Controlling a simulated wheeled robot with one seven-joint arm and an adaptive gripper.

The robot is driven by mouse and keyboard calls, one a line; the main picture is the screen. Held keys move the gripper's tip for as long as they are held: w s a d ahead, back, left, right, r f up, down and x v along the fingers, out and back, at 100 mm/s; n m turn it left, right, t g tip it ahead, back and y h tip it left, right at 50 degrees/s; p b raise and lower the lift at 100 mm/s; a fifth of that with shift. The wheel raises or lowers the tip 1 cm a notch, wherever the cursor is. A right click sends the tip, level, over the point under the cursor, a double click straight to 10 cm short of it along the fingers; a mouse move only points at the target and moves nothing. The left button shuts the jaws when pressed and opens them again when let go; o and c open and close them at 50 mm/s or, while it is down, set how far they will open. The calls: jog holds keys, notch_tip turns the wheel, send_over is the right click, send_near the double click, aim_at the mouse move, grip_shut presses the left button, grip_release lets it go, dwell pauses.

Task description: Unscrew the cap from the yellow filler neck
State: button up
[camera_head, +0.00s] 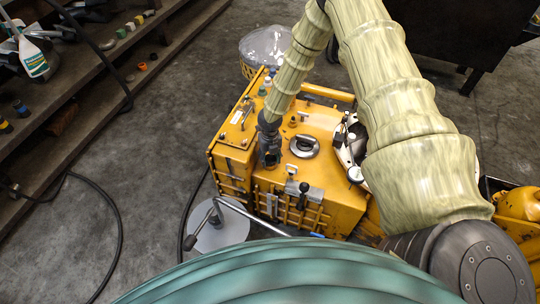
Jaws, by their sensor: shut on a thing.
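The yellow machine (335,207) stands on the floor in the middle of the view. My gripper (270,163) points down at its top, left of centre. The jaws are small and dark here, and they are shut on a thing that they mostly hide. It sits where the cap of the filler neck would be, but I cannot see the cap or the yellow neck clearly. A dark round lid with a grey ring (304,146) lies on the machine top, just right of my gripper and apart from it.
A black-knobbed lever (304,188) rises at the machine's front. A white round fitting (351,145) is at its right. A round-based stand (222,232) with a bent bar is in front. Wooden shelves (95,85) with tools line the left. Cables (118,220) lie on the floor.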

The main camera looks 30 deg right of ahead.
aim_at(269, 158)
jog(key=shift+s, duration=0.1)
jog(key=shift+r+n+p, duration=0.15)
jog(key=shift+n+p, duration=0.4)
jog(key=shift+n, duration=0.65)
jog(key=o, duration=0.8)
jog(key=shift+f+n, duration=0.2)
jog(key=shift+n, duration=0.1)
jog(key=o, duration=1)
jog(key=shift+r, duration=0.1)
jog(key=shift+w+r+p, duration=0.2)
jog(key=shift+r+p, duration=2)
jog(key=shift+r, duration=0.35)
